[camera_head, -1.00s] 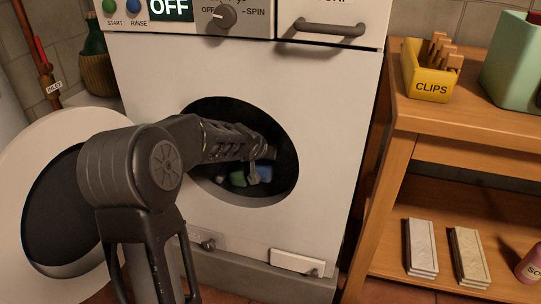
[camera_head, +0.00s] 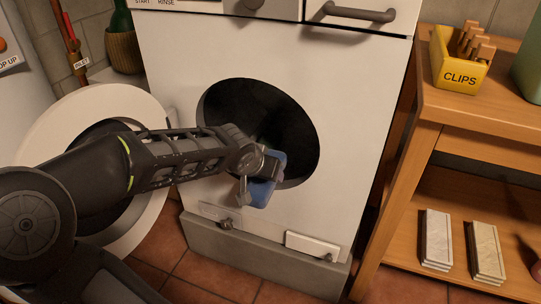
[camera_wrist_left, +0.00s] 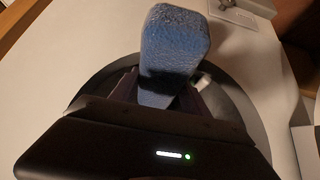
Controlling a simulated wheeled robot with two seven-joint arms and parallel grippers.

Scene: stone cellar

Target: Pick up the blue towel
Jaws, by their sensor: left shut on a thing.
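The blue towel (camera_head: 262,186) is a small folded block in my left gripper (camera_head: 258,172), just outside the lower front of the washer's round opening (camera_head: 296,140). It also shows in the left wrist view (camera_wrist_left: 172,52), upright between the jaws (camera_wrist_left: 160,88). My left gripper is shut on it. The gripper covers part of the towel in the head view. The washer door (camera_head: 48,130) is swung open to the left. The drum inside is dark, and I cannot tell what lies in it. My right gripper is not in view.
A wooden shelf unit (camera_head: 470,115) stands to the right, with a yellow clips box (camera_head: 458,72) on top and two pale stacks (camera_head: 436,238) below. A small flap (camera_head: 312,245) sits low on the washer. Tiled floor (camera_head: 210,278) shows in front.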

